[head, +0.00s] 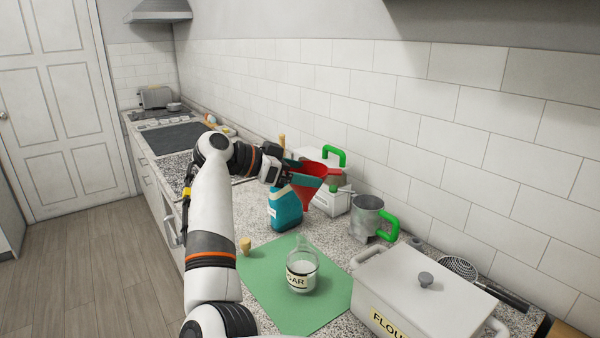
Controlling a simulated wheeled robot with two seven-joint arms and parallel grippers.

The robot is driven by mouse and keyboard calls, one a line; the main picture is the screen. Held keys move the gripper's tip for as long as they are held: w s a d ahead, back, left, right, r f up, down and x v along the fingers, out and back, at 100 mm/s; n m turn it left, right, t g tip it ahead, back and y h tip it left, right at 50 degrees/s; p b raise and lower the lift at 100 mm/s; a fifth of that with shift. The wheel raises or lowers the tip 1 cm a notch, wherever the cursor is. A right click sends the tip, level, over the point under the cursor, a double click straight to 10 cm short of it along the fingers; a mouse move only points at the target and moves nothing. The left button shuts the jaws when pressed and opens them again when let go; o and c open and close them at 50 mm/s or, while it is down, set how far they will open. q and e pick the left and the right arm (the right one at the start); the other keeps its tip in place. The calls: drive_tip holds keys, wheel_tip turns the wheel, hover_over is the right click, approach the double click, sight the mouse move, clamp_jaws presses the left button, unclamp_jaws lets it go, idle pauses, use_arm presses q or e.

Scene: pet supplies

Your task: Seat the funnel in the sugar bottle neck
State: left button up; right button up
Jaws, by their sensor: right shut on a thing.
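The red funnel (309,192) is in my right gripper (325,177), which is shut on it. The funnel is held in the air with its wide mouth up and its spout pointing down. The clear glass sugar bottle (301,272) stands upright on a green mat (262,289), with white sugar inside and a label reading "GAR" in part. Its narrow neck is open at the top. The funnel is above and apart from the neck, appearing slightly right of it in the head view. My left gripper is not in view.
A teal bottle (286,208) and a white container with a green handle (333,202) stand behind. A metal mug (366,216) and a flour box (420,290) are at right. A cork (245,245) stands by the mat's left edge. The mat around the bottle is clear.

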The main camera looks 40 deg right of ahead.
sight(297, 191)
drive_tip(key=shift+a+r, duration=0.1)
drive_tip(key=shift+w+a+p, duration=0.1)
drive_tip(key=shift+a+p, duration=0.1)
drive_tip(key=shift+p, duration=0.35)
drive_tip(key=shift+f+b, duration=0.4)
drive_tip(key=shift+f, duration=0.4)
wheel_tip(297, 191, down, 3)
drive_tip(key=shift+f+b, duration=0.2)
drive_tip(key=shift+b, duration=0.25)
drive_tip(key=shift+f, duration=0.55)
drive_tip(key=shift+f+b, duration=0.55)
drive_tip(key=shift+f, duration=1.65)
drive_tip(key=o, duration=1)
drive_tip(key=shift+c, duration=0.2)
drive_tip(key=shift+r+b, duration=0.85)
drive_tip(key=shift+r, duration=4.1)
